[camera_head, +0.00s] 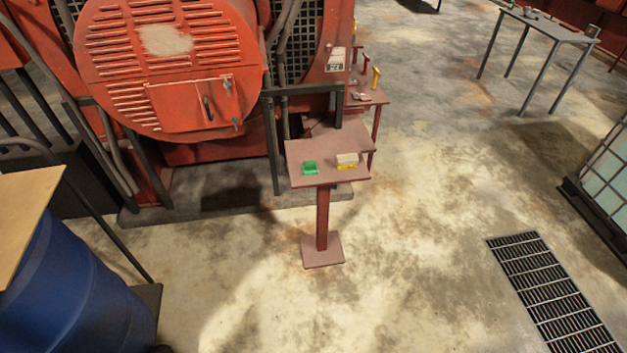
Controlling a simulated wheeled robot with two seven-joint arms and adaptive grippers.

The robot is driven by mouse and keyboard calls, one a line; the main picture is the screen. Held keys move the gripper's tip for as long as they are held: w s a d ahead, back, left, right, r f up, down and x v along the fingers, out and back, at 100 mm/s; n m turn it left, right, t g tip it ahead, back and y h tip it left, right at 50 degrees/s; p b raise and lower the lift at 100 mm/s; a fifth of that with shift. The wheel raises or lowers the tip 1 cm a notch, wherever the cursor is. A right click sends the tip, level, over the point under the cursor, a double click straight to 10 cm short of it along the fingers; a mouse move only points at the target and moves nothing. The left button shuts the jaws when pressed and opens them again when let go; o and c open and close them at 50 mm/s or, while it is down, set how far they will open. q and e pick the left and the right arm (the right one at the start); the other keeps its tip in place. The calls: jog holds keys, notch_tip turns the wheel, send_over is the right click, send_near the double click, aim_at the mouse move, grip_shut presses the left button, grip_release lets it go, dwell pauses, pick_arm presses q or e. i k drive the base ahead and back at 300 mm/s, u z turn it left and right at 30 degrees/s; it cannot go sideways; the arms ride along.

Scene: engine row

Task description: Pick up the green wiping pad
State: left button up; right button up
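The green wiping pad (310,168) lies on the left part of a small reddish pedestal table (328,178) in the middle of the camera_head view. A cream and yellow block (347,161) sits on the same tabletop, to the right of the pad and apart from it. Neither of my grippers shows in this view.
A large red engine (180,60) stands behind and left of the table. A blue barrel (75,290) with a board on top is at lower left. A floor grate (545,290) lies at right. A grey table (548,28) stands far right. The floor before the pedestal is clear.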

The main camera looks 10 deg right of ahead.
aim_at(310, 167)
jog(key=z, duration=0.75)
jog(key=i, duration=1.3)
jog(key=u, duration=0.75)
jog(key=i, duration=0.6)
jog(key=u, duration=0.55)
